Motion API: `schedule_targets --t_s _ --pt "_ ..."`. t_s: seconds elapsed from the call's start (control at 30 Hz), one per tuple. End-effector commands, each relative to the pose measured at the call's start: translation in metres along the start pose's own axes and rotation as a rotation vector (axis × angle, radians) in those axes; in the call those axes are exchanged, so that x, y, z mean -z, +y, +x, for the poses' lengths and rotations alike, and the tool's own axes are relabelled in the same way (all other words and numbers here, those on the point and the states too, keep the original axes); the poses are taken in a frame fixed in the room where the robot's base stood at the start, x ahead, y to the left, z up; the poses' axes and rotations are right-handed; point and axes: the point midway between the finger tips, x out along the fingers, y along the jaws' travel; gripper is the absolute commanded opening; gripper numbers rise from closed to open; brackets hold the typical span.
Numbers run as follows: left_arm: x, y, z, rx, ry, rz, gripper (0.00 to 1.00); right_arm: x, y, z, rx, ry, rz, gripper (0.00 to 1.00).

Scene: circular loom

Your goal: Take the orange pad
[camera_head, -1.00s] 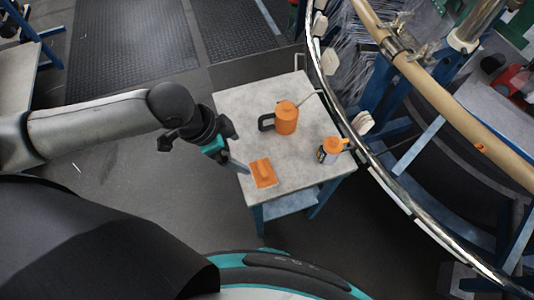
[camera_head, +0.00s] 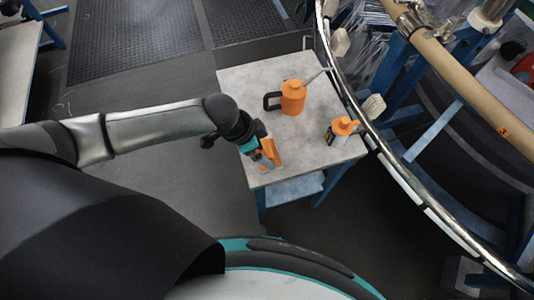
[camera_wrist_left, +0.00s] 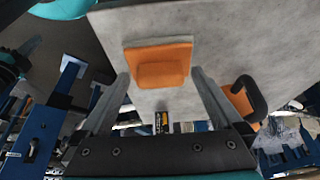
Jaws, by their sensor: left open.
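The orange pad (camera_head: 277,151) lies near the front left of the small grey table, partly hidden by my left gripper in the head view. In the left wrist view the pad (camera_wrist_left: 160,66) shows as a raised orange block on a flat base. My left gripper (camera_head: 268,163) is over the pad, pointing down at it. In the left wrist view the gripper (camera_wrist_left: 160,78) is open, with one finger to each side of the pad's block and a gap on both sides. I cannot tell whether the fingers touch the table. My right gripper is not in view.
The table (camera_head: 235,82) also holds an orange oil can (camera_head: 293,98) with a black handle and long spout, and a smaller orange-topped container (camera_head: 341,131). The loom's curved metal rail (camera_head: 372,138) runs close along the table's right side. Floor is clear to the left.

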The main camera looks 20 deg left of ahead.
Motion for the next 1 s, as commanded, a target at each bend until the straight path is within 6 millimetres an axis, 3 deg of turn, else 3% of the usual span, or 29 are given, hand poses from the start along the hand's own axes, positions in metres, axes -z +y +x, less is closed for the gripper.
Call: schedule_targets --t_s 0.3,1.0 --pt "0.0003 -0.0001 0.0051 0.001 0.000 0.000 0.99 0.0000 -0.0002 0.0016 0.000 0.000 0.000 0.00" --pt "-0.0001 0.0002 0.0050 0.000 -0.001 0.000 0.20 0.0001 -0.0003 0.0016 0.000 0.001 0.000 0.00"
